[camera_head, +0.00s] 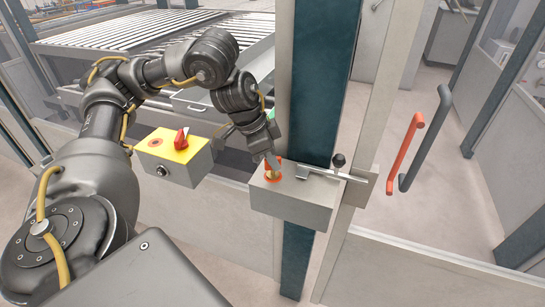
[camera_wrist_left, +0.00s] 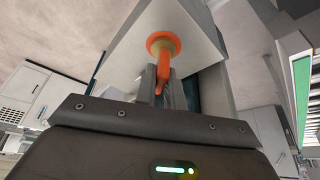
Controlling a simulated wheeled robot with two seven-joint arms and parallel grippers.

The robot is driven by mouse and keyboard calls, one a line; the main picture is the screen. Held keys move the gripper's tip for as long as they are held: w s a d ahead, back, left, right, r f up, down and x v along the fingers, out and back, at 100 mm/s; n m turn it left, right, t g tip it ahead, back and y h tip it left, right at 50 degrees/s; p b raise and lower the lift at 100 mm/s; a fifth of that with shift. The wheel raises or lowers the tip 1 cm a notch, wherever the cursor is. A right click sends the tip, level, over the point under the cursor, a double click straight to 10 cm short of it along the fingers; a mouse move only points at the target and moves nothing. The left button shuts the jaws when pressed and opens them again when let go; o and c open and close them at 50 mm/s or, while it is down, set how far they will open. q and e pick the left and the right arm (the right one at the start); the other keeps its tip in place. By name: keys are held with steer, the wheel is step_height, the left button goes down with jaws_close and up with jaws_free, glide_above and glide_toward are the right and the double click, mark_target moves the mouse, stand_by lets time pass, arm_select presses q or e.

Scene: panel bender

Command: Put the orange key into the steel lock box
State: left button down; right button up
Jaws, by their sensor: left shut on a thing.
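The steel lock box (camera_head: 293,203) is fixed to the dark post, with an orange ring around a brass-coloured lock (camera_head: 272,176) on its top. The orange key (camera_wrist_left: 163,72) is held by my left gripper (camera_head: 271,160), which is shut on it right at the lock. In the left wrist view the key lines up with the orange ring (camera_wrist_left: 162,42) on the lock box (camera_wrist_left: 200,35) and seems to meet it. How deep it sits cannot be told. The fingers of my left gripper (camera_wrist_left: 162,88) show on either side of the key. My right gripper is not in view.
A bolt with a dark knob (camera_head: 338,160) lies beside the lock on the box's right. A grey box with a yellow top and red switch (camera_head: 180,140) stands to the left. Orange (camera_head: 405,150) and dark (camera_head: 425,138) door handles are at right.

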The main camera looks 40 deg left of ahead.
arm_select(q)
steer(key=c, duration=1.4)
jaws_free()
steer(key=p+v, duration=0.3)
steer(key=v, duration=0.8)
steer(key=shift+p, duration=0.3)
steer(key=shift+f, duration=0.15)
